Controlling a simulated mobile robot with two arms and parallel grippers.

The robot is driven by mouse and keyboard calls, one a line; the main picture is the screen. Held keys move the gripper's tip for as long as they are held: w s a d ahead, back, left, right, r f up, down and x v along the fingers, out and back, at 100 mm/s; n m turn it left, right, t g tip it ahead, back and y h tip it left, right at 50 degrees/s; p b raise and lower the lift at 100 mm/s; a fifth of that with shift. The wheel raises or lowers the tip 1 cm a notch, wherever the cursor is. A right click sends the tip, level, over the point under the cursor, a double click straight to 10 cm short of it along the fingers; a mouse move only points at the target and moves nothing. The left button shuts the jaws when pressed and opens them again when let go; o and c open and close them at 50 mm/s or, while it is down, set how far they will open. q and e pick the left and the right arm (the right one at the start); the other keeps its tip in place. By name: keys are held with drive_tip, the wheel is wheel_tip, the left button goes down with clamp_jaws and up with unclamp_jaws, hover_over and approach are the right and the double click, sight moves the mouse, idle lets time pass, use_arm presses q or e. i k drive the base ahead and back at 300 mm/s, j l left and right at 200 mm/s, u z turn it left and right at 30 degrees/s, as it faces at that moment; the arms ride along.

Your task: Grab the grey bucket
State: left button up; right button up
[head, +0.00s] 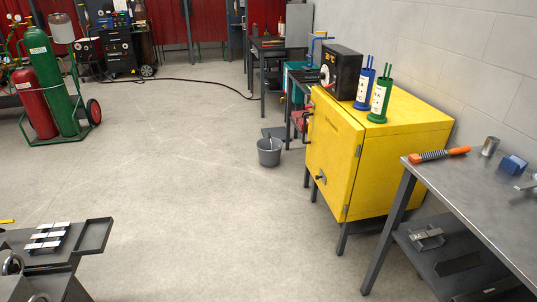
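The grey bucket (269,153) stands upright on the concrete floor near the middle of the head view, just left of the yellow cabinet. A thin handle or rod shows above its rim, and its inside is dark. Neither of my grippers shows in the head view.
A yellow cabinet (332,147) on legs stands right of the bucket. A metal workbench (487,200) is at the front right. A dark table (22,240) is at the front left. A green gas cylinder (48,85) stands on a cart at left. The middle floor is clear.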

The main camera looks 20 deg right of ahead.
sight(270, 149)
drive_tip(key=i+z, duration=0.1)
drive_tip(key=z, duration=0.35)
drive_tip(key=i, duration=2)
drive_tip(key=i+j+z, duration=0.1)
drive_tip(key=i, duration=1.85)
